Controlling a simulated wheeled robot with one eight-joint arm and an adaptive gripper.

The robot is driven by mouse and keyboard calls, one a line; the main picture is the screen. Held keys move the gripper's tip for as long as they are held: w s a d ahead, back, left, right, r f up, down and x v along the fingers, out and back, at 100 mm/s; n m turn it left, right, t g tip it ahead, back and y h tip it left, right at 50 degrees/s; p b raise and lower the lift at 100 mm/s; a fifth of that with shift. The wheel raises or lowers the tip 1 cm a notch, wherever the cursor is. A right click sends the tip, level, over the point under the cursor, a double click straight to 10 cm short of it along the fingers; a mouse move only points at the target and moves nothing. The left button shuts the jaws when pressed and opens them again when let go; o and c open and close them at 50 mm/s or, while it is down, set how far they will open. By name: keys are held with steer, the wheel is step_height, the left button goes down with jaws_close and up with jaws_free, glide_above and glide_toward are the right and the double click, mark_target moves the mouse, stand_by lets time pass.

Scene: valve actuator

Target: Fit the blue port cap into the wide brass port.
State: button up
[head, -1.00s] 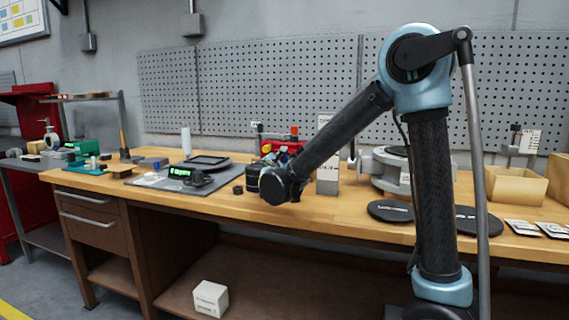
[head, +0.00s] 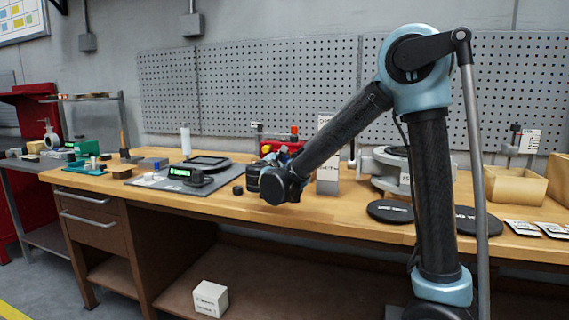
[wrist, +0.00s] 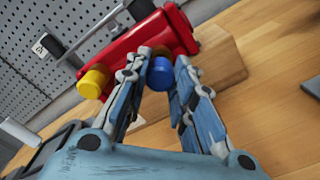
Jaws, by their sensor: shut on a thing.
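The blue port cap (wrist: 160,76) sits between the fingertips of my gripper (wrist: 162,70) in the wrist view, and the fingers are shut on it. Just beyond is the red valve actuator body (wrist: 150,38), with a yellow cap (wrist: 93,82) on its left end. The cap is close in front of the red body; I cannot tell whether they touch.
A wooden block (wrist: 222,60) is beside the red body. On the bench (head: 340,211), a black scale (head: 204,162), a grey round fixture (head: 385,165) and black discs (head: 390,211) stand around. A wooden bin (head: 515,184) is at right.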

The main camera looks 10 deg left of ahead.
steer(key=shift+w, duration=0.95)
steer(key=o, duration=0.9)
steer(key=shift+c, duration=0.2)
steer(key=shift+s, duration=0.1)
steer(key=s, duration=1.1)
steer(key=shift+s+a, duration=0.35)
